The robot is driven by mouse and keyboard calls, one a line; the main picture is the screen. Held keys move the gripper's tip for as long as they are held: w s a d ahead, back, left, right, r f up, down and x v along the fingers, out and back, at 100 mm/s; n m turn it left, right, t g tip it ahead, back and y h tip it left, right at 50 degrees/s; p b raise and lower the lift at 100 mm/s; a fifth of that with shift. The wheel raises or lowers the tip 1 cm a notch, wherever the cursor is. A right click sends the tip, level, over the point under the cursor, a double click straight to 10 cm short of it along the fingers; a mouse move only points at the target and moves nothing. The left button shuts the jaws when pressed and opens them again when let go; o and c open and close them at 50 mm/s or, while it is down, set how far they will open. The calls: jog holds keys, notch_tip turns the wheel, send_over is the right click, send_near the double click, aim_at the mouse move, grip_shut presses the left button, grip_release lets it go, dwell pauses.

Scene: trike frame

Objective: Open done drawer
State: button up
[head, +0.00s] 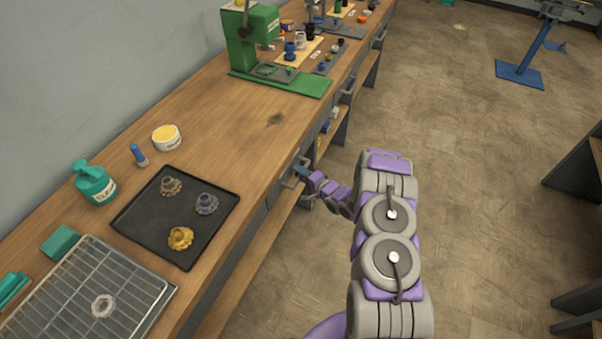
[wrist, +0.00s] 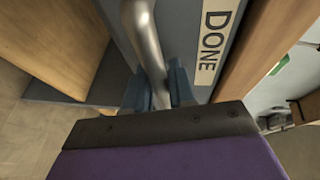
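The done drawer (wrist: 185,40) shows a blue-grey front with a "DONE" label (wrist: 213,42) in the wrist view. Its curved metal handle (wrist: 142,28) runs down between the two blue fingers of my gripper (wrist: 158,88). The fingers lie close against both sides of the handle and appear shut on it. In the head view my gripper (head: 302,170) is at the handle (head: 291,182) on the front of the workbench. The drawer front looks about flush with the bench, partly hidden by my arm.
The wooden workbench (head: 215,110) holds a black tray (head: 135,215) with three gear-like parts, a wire rack (head: 75,300), a green bottle (head: 95,184), a yellow-topped tub (head: 167,137) and a green press (head: 250,45). A lower shelf (head: 245,270) runs beneath.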

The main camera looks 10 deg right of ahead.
jog(key=shift+c, duration=1.4)
jog(key=shift+d, duration=0.25)
grip_shut()
jog(key=s+d+p, duration=0.5)
jog(key=s+d, duration=0.7)
jog(key=d, duration=0.5)
jog(key=shift+s, duration=0.15)
jog(key=o, duration=0.6)
grip_release()
jog(key=shift+o, duration=0.2)
